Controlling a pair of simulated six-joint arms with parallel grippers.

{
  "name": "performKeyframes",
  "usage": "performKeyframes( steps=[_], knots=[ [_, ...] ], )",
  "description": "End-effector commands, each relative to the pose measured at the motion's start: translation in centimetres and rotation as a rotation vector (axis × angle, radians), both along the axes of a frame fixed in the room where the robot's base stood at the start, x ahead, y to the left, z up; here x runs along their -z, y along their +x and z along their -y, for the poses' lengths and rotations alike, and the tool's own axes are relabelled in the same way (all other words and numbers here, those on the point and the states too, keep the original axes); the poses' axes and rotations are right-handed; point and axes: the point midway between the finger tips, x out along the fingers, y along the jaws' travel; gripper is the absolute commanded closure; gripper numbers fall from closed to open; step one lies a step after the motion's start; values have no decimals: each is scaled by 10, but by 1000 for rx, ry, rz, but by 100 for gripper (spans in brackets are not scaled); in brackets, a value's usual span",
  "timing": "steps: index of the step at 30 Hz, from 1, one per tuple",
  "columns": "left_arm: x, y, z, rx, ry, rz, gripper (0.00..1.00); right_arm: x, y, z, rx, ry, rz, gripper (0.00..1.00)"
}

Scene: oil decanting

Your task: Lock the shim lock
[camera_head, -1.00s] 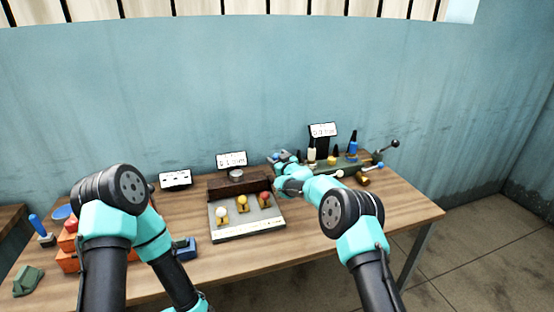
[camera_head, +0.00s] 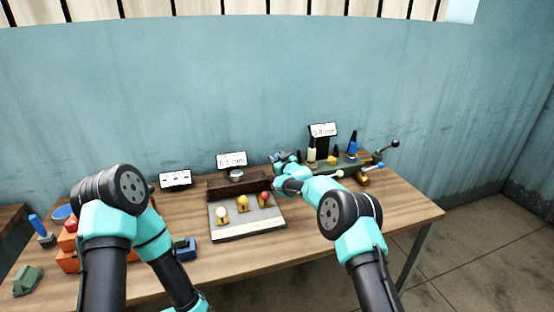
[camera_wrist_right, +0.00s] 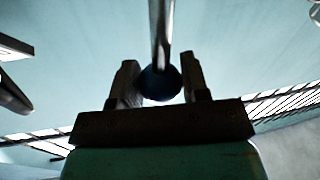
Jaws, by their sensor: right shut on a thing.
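My right gripper (camera_head: 279,160) is at the left end of the green fixture (camera_head: 350,163) on the back right of the table. In the right wrist view its two fingers stand either side of a dark blue ball knob (camera_wrist_right: 160,84) on a metal rod (camera_wrist_right: 160,30), and they are shut on it. In the head view the wrist hides most of this lever. I cannot tell which part is the shim lock. The left arm folds down at the left, and its gripper is out of view.
A grey panel (camera_head: 232,230) with white, yellow and red knobs lies mid-table, in front of a dark brown block (camera_head: 225,189). Small display signs (camera_head: 231,160) stand behind. Orange blocks (camera_head: 67,262) and a blue item (camera_head: 185,249) are at the left. The table's front right is clear.

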Motion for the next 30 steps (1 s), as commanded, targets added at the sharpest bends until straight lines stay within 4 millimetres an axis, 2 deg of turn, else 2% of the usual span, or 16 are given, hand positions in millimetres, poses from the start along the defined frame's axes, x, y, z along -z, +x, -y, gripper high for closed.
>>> performKeyframes(
  steps=[1, 3, 16, 21, 30],
  knots=[
    [0, 0, 0, 0, 0, 0, 57, 0, 0, 0, 0, 0, 0, 93],
    [0, 0, 0, 0, 0, 0, 57, 0, 0, 0, 0, 0, 0, 100],
    [0, 0, 0, 0, 0, 0, 57, 0, -6, 2, 0, 19, 48, 100],
    [0, 0, 0, 0, 0, 0, 57, 2, -15, 5, 0, 44, 116, 100],
    [0, 0, 0, 0, 0, 0, 57, 7, -37, 13, -1, 43, 114, 100]
  ],
)
